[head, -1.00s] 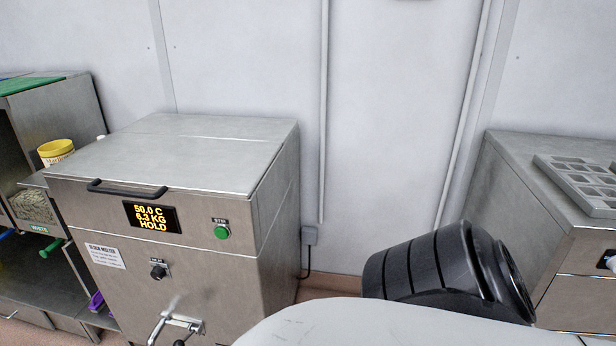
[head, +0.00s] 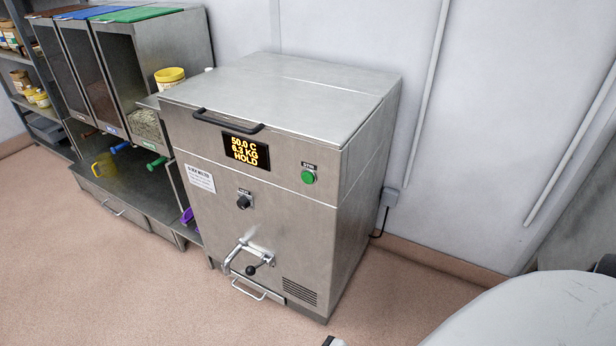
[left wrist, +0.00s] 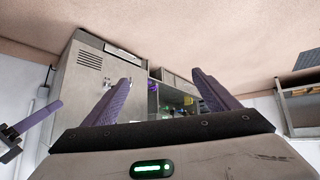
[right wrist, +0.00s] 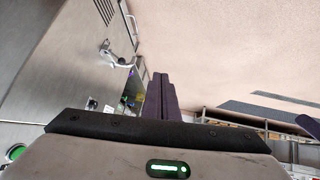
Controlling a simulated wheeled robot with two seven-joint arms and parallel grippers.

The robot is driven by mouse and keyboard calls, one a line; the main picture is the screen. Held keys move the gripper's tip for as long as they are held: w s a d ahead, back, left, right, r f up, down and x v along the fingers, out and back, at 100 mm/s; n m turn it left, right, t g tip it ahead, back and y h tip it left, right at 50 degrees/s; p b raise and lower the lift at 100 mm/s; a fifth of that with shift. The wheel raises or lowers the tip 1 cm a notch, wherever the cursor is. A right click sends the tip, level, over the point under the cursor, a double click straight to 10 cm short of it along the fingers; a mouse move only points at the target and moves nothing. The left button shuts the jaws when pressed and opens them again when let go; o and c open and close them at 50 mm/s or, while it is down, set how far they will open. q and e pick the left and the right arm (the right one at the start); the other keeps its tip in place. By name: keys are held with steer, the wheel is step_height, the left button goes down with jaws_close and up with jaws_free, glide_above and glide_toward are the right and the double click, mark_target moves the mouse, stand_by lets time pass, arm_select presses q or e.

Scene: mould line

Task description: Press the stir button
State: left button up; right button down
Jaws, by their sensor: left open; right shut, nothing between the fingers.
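The green stir button (head: 308,177) is on the upper right front of the steel melter (head: 262,225), right of the display reading 50.0 C, 6.3 KG, HOLD. In the right wrist view a green round button (right wrist: 16,152) shows at the left edge, on a steel front. My right gripper (right wrist: 160,78) has its purple fingers together with nothing between them, apart from the button. My left gripper (left wrist: 160,76) has its fingers spread wide and empty, with the melter beyond it. Neither gripper's fingers can be made out clearly in the head view.
The melter front also has a black knob (head: 243,202), a tap with a lever (head: 250,262) and a lid handle (head: 228,121). Bins with coloured lids (head: 148,14) stand to the left. A wall with conduits is behind. The floor (head: 120,290) in front is clear.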

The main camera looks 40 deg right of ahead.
mark_target(308, 178)
arm_select(q)
steer(key=shift+o, duration=1.1)
steer(key=shift+s+a+r+p, duration=0.1)
steer(key=shift+a+r+p, duration=0.1)
steer(key=shift+r+p, duration=0.35)
steer(key=shift+s+a+f+p, duration=0.1)
steer(key=shift+a+p, duration=0.15)
steer(key=shift+p, duration=0.15)
arm_select(e)
steer(key=w+d+r+n+t+h, duration=0.1)
steer(key=w+d+r+t+h, duration=0.2)
steer(key=w+d+r, duration=0.3)
steer(key=w+d+r+t+h, duration=0.3)
steer(key=w+d+r, duration=0.3)
steer(key=w+r, duration=0.7)
steer(key=shift+w+d+r+n+t+h, duration=0.15)
steer(key=shift+d+r+n+t+h, duration=0.2)
steer(key=shift+r+h, duration=0.45)
arm_select(q)
steer(key=shift+w+d, duration=0.15)
steer(key=shift+w, duration=0.05)
arm_select(e)
steer(key=w+d, duration=0.3)
steer(key=d, duration=0.5)
steer(key=shift+w, duration=0.15)
arm_select(q)
steer(key=shift+r, duration=0.2)
arm_select(e)
steer(key=shift+f, duration=0.1)
